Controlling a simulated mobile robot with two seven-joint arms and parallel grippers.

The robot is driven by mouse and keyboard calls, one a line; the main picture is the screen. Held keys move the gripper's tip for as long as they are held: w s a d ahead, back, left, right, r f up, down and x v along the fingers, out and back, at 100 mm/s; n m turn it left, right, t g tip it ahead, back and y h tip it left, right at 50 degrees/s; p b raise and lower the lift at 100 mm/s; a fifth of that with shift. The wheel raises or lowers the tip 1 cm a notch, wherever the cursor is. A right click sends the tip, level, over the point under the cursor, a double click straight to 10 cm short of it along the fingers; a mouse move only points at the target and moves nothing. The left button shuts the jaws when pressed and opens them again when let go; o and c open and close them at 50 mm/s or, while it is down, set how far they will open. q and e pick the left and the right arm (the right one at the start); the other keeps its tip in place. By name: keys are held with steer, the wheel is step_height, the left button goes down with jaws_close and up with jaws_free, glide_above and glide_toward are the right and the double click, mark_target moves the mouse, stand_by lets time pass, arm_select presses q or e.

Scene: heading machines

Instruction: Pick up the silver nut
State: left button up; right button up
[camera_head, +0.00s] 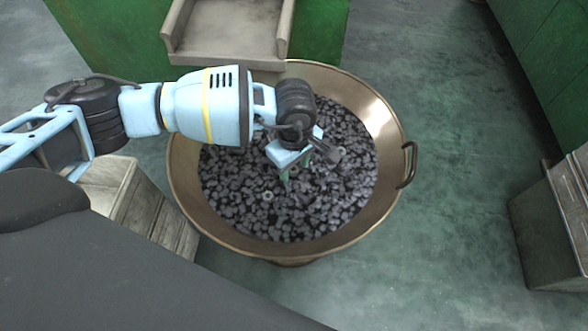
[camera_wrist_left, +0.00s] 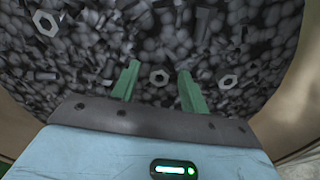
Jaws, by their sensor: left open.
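Several silver nuts lie on a bed of dark metal parts. In the head view, a ring-shaped nut (camera_head: 267,196) shows on the parts near the fingers. My left gripper (camera_head: 297,174) is over the bowl, pointing down, with its green fingers apart. In the left wrist view the gripper (camera_wrist_left: 159,68) has nothing held between its fingers; I cannot tell the exact height above the nut.
The wide bronze bowl (camera_head: 390,125) holds the dark bolts and nuts and has a side handle (camera_head: 409,165). A metal chute (camera_head: 228,30) on a green machine (camera_head: 320,45) stands behind it. A grey-green cabinet (camera_head: 550,235) is at right. The floor (camera_head: 450,210) between is clear.

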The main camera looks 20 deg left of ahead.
arm_select(q)
jaws_close()
